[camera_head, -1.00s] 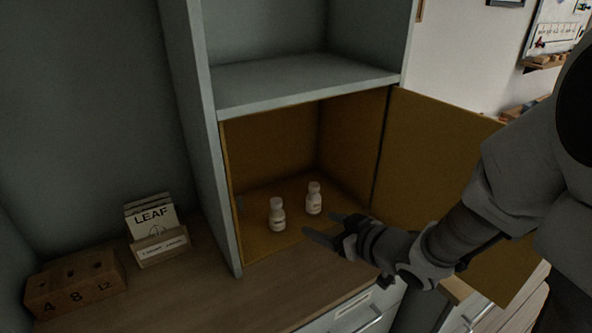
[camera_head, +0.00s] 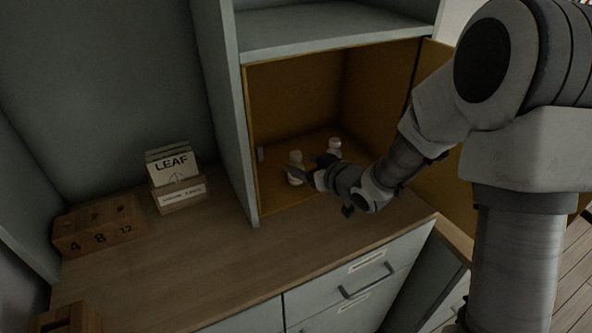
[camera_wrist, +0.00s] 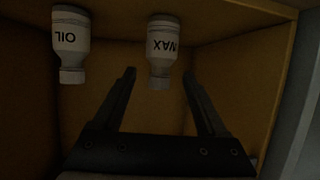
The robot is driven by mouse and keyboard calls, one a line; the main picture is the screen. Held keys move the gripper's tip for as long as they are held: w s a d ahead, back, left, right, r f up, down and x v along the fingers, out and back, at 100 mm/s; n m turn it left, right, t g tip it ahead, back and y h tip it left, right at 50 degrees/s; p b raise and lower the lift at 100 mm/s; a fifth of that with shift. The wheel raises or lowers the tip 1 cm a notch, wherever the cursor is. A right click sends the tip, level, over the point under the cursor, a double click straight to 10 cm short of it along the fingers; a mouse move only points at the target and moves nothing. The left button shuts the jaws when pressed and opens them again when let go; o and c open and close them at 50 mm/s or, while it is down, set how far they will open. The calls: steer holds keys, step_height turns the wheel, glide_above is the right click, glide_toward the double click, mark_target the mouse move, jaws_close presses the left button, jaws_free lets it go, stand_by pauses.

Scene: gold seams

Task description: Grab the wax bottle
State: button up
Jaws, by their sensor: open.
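The white wax bottle (camera_wrist: 162,46), labelled WAX, appears upside down in the wrist view. Its cap shows between the two fingertips of my gripper (camera_wrist: 160,75), which is open and empty. I cannot tell whether the fingertips reach around the bottle or are short of it. In the head view the wax bottle (camera_head: 295,168) is the left one in the open cabinet, partly covered by my gripper (camera_head: 311,168). A similar white bottle labelled OIL (camera_wrist: 70,42) stands beside it. It also shows in the head view (camera_head: 334,147), partly behind my gripper.
The yellow-lined cabinet compartment (camera_head: 290,100) has a left side wall (camera_head: 236,150), a shelf above (camera_head: 330,35) and an open door (camera_head: 432,80) at right. A LEAF card holder (camera_head: 178,185) and a numbered wooden block (camera_head: 98,228) stand on the counter (camera_head: 200,265) outside.

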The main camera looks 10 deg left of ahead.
mark_target(299, 162)
steer(key=x, duration=0.3)
steer(key=shift+w+a+f, duration=0.1)
steer(key=shift+w+a, duration=0.15)
jaws_close()
